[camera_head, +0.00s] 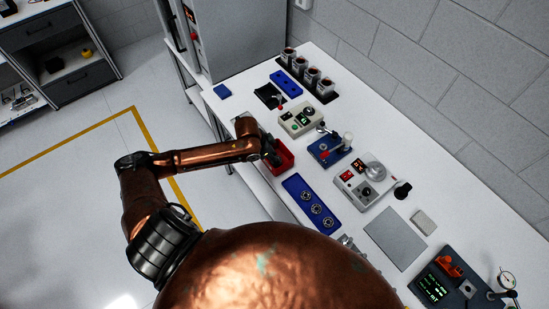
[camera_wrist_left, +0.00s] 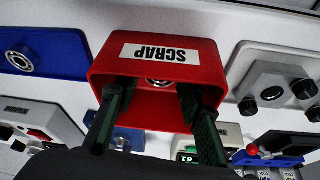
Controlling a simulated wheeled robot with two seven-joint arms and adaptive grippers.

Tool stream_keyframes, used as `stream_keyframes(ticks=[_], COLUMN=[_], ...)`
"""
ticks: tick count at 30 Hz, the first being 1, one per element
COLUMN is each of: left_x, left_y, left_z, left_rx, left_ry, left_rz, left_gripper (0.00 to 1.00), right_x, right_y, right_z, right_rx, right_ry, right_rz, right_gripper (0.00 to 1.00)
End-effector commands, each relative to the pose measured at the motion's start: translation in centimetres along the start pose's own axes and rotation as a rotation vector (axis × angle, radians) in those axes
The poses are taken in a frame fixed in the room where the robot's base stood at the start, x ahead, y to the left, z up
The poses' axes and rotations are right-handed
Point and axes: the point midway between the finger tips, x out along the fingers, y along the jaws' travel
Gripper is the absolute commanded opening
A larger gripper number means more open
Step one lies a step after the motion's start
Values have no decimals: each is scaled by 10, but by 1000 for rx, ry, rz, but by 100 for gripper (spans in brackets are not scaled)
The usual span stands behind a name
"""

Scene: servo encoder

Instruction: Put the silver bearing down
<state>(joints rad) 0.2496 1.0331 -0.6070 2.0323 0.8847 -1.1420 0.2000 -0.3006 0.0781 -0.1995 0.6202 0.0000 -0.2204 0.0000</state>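The red bin (camera_wrist_left: 218,50) labelled SCRAP fills the middle of the left wrist view. It also shows in the head view (camera_head: 284,165) near the table's front edge. My left gripper (camera_wrist_left: 157,92) reaches into the bin with its two dark green fingers spread apart. In the head view the left gripper (camera_head: 270,152) is over the bin. A silver bearing (camera_wrist_left: 158,82) shows inside the bin, in the gap between the fingers; its lower part is hidden. I see no finger clearly pressing on it. My right gripper is not in view.
A blue tray (camera_head: 298,189) with several bearings lies beside the bin. Behind stand a device with a red-handled lever on a blue base (camera_head: 322,156) and a beige meter (camera_head: 300,121). A grey fixture with black knobs (camera_wrist_left: 270,75) is close on the bin's other side.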

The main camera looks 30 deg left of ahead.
Motion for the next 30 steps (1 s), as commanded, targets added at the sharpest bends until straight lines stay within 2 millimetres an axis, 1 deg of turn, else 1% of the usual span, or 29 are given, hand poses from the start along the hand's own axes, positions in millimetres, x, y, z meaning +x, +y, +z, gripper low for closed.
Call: stream_keyframes(ticks=[5,9,15,18,21,30], left_x=[-29,-60,-97,-109,-116,-118], left_y=[-1,-1,-1,-1,0,0], left_z=[0,0,0,0,0,0], left_rx=[3,2,1,0,-1,-1], left_ry=[-1,0,-1,-1,-2,-1], left_rz=[-4,-4,-3,-2,-1,0], left_gripper=[35,35,35,35,35,35], right_x=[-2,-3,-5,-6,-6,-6], right_y=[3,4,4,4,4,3], right_z=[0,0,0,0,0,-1], right_rx=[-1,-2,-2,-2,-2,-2], right_ry=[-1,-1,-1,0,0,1], right_rz=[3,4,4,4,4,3], right_gripper=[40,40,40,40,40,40])
